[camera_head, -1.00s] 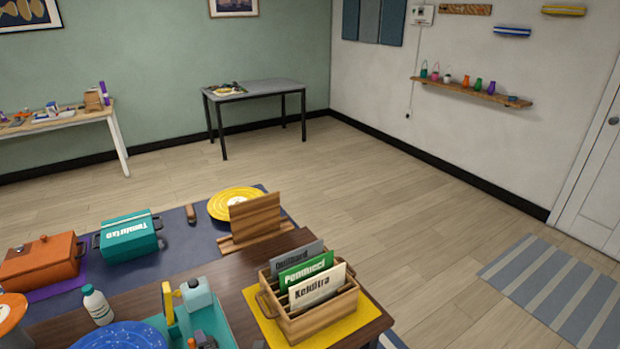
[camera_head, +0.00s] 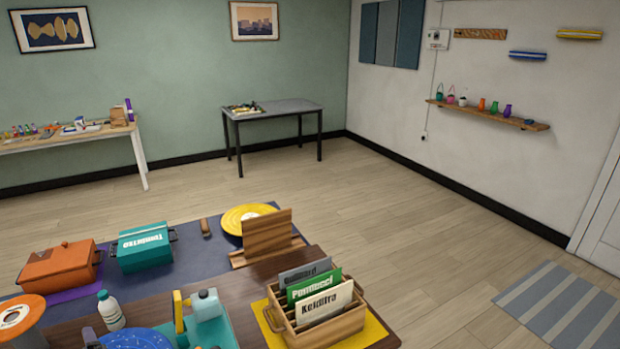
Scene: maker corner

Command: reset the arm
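Neither of my grippers is in the head view, and I see no part of my arms. The near table (camera_head: 245,290) stands at the bottom of the view. On it are a wooden box with several labelled cards (camera_head: 320,300), an orange box (camera_head: 60,266), a teal box (camera_head: 144,247) and a wooden stand (camera_head: 267,236). A yellow disc (camera_head: 236,220) lies behind the stand. A white bottle (camera_head: 110,311) stands near a blue speckled plate (camera_head: 135,338) and a teal tray (camera_head: 222,335).
A grey table (camera_head: 285,106) stands by the back wall, and a pale table (camera_head: 75,138) with small items is at left. A wall shelf (camera_head: 490,115) holds small vases. A striped rug (camera_head: 565,305) lies at right. Open floor (camera_head: 400,230) lies between.

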